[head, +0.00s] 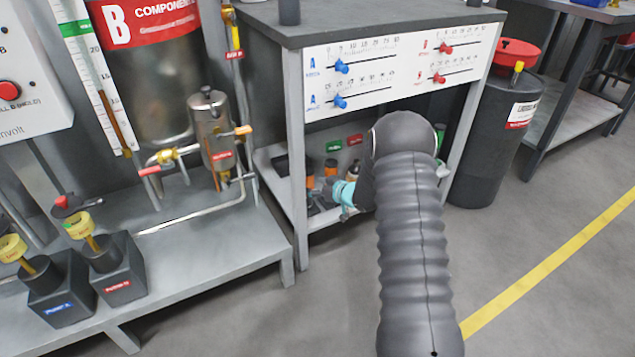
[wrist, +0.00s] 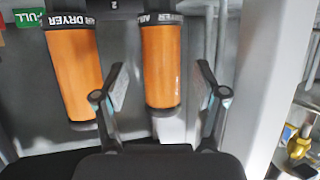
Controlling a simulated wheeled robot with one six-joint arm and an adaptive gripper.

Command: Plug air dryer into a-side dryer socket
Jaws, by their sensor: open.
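Two orange air dryers with dark end caps show in the wrist view, one on the left (wrist: 75,72) and one near the middle (wrist: 162,62). Their caps carry white lettering, partly cut off. My gripper (wrist: 163,82) is open, with one finger on each side of the middle dryer. I cannot tell whether either finger touches it. In the head view my gripper (head: 345,192) is at the lower shelf of the bench, and orange parts (head: 331,168) show just behind it. My arm hides part of the shelf. I cannot make out the a-side dryer socket in either view.
The bench (head: 300,200) has a white slider panel (head: 395,68) above the shelf. Green (head: 334,146) and red (head: 354,140) labels are at its back. Tank B (head: 155,75) and a small metal vessel (head: 214,130) stand left. A dark drum (head: 490,140) stands right.

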